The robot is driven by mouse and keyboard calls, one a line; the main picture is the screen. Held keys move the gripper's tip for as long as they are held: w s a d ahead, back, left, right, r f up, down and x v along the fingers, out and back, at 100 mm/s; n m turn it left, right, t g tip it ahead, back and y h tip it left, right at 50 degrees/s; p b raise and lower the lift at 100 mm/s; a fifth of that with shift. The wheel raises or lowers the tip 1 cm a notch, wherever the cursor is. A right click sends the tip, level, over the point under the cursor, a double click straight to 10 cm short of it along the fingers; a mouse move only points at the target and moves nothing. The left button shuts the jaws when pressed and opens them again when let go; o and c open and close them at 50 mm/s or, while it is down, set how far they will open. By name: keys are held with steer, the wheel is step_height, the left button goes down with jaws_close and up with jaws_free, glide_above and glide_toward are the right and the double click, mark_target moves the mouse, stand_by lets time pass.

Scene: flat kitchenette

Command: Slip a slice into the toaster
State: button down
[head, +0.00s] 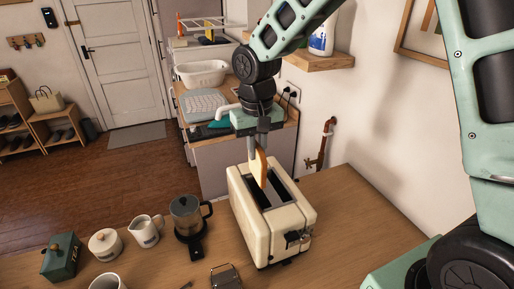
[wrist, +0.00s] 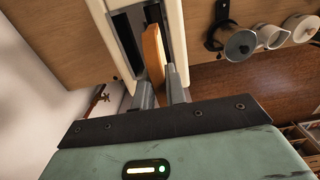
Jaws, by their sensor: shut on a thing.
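A cream toaster (head: 268,218) with dark top slots stands on the wooden counter. My gripper (head: 259,148) is above its far end, pointing down. It is shut on a bread slice (head: 260,168), which hangs upright on edge at the slot openings. In the wrist view the slice (wrist: 153,50) lies between the fingers of my gripper (wrist: 159,92), in line with a slot of the toaster (wrist: 172,30). I cannot tell how far its lower edge is inside the slot.
Left of the toaster stand a dark coffee pot (head: 188,215), a white jug (head: 146,230), a lidded white pot (head: 105,244) and a green tea tin (head: 62,256). A metal rack (head: 225,277) lies in front. The counter (head: 350,225) right of the toaster is clear.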

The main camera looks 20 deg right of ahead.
mark_target(257, 172)
steer(key=shift+f+b, duration=2.8)
steer(key=shift+f, duration=1.1)
steer(key=c, duration=1.4)
jaws_free()
steer(key=shift+o, duration=0.2)
steer(key=shift+r, duration=0.1)
steer(key=shift+r+p, duration=3.25)
steer(key=shift+r, duration=0.75)
steer(key=shift+s+f, duration=0.1)
